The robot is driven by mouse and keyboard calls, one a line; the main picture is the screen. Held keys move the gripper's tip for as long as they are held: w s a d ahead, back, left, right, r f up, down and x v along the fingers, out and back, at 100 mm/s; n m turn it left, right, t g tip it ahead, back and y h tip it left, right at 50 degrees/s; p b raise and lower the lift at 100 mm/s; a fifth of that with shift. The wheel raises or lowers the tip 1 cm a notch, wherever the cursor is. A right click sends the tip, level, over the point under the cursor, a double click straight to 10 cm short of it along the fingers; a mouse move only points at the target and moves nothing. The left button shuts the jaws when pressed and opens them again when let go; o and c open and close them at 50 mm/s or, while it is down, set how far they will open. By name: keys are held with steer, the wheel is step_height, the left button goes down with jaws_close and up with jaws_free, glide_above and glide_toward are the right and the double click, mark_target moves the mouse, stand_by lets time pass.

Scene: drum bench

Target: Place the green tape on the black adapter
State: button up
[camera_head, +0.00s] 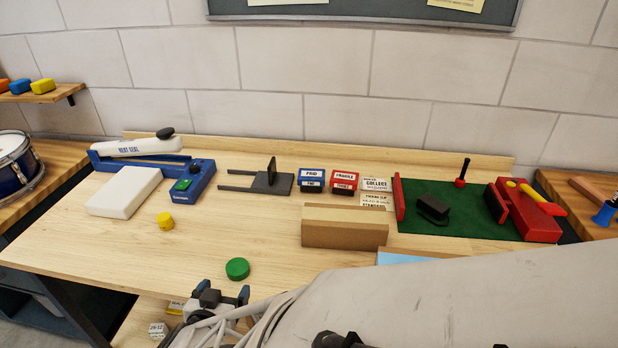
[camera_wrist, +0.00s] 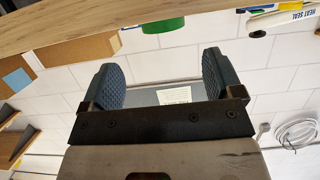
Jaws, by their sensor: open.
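The green tape (camera_head: 238,268), a small round roll, lies flat near the front edge of the bench. It also shows at the top of the wrist view (camera_wrist: 163,25). A black block-like piece (camera_head: 433,208) lies on the green mat; a dark flat piece with an upright plate and two prongs (camera_head: 270,181) stands mid-bench. I cannot tell which is the black adapter. My gripper (camera_head: 224,291) is low at the front of the bench, just nearer the camera than the tape. In the wrist view its jaws (camera_wrist: 161,72) are apart and empty; the tape is beyond them.
A cardboard box (camera_head: 345,234) stands right of the tape. A yellow piece (camera_head: 166,221), a white block (camera_head: 124,192) and a blue heat sealer (camera_head: 190,187) are to the left. Bench around the tape is clear.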

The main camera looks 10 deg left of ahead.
steer(key=shift+w+r, duration=0.4)
steer(key=shift+r, duration=0.05)
steer(key=w+d+r+n+g+y, duration=0.1)
steer(key=w+d+r+g+y, duration=0.1)
steer(key=w+d+r+y, duration=0.3)
steer(key=w+d+r+g, duration=0.1)
steer(key=w+d+r, duration=0.3)
steer(key=r, duration=0.4)
steer(key=s+d+r+n+g, duration=0.1)
steer(key=d+r+g, duration=0.1)
steer(key=d, duration=0.4)
steer(key=s+d+r+g, duration=0.1)
steer(key=d+r, duration=0.1)
steer(key=d, duration=0.3)
steer(key=s+d+r+g+h, duration=0.1)
steer(key=s+d+g, duration=0.1)
steer(key=s+d, duration=0.2)
steer(key=s+d+r+m+g+h, duration=0.1)
steer(key=s+d, duration=0.4)
steer(key=d, duration=0.6)
steer(key=s+d+r+m+g+h, duration=0.1)
steer(key=s+d+g+h, duration=0.2)
steer(key=s+d, duration=0.2)
steer(key=d, duration=0.3)
steer(key=shift+o, duration=0.4)
